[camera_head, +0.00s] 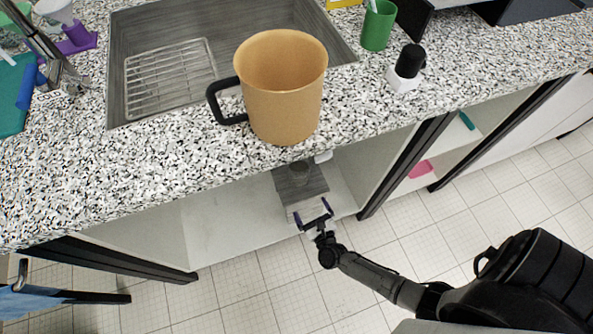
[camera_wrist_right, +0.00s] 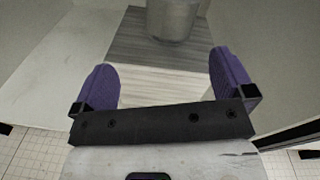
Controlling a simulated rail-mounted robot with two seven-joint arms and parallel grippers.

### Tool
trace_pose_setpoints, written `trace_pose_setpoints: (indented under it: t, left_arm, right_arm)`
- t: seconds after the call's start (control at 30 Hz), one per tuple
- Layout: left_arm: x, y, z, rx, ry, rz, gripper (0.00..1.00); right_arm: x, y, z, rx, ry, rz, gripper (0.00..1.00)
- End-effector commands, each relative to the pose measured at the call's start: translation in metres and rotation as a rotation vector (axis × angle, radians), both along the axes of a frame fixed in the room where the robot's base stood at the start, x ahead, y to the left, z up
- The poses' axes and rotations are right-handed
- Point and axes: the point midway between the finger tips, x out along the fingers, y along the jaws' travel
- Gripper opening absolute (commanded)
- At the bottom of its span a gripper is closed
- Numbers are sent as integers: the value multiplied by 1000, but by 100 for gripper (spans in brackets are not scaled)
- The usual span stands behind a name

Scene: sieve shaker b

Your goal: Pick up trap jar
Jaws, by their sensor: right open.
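A grey, cylindrical jar (camera_head: 299,172), which I take to be the trap jar, stands in the open cabinet under the counter. It stands on a grey wood-grain board (camera_head: 313,187). In the right wrist view the jar (camera_wrist_right: 172,20) is at the top centre, its upper part cut off by the frame edge. My right gripper (camera_head: 313,213) is at the cabinet's front opening, pointing inward. Its purple fingers are spread wide and empty. In the right wrist view the gripper (camera_wrist_right: 162,65) is over the near part of the board (camera_wrist_right: 150,82), with the jar beyond the fingertips. My left gripper is out of view.
A large tan mug (camera_head: 282,90) with a black handle stands on the speckled counter (camera_head: 150,170) near its front edge, above the cabinet. A dark cabinet post (camera_head: 400,170) is right of the opening. A sink (camera_head: 180,25) with a rack lies behind. The tiled floor in front is clear.

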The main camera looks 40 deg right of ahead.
Motion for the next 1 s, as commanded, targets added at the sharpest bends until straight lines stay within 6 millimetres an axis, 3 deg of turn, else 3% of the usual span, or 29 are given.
trace_pose_setpoints:
  t: [0.33,0.73,1.0]
  left_arm:
    - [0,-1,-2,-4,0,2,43]
    - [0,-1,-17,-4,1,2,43]
    - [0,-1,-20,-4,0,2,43]
  right_arm:
    - [2,-10,9,260,-154,-63,100]
    - [61,-32,9,270,-157,-61,100]
    - [78,-39,10,270,-154,-61,100]
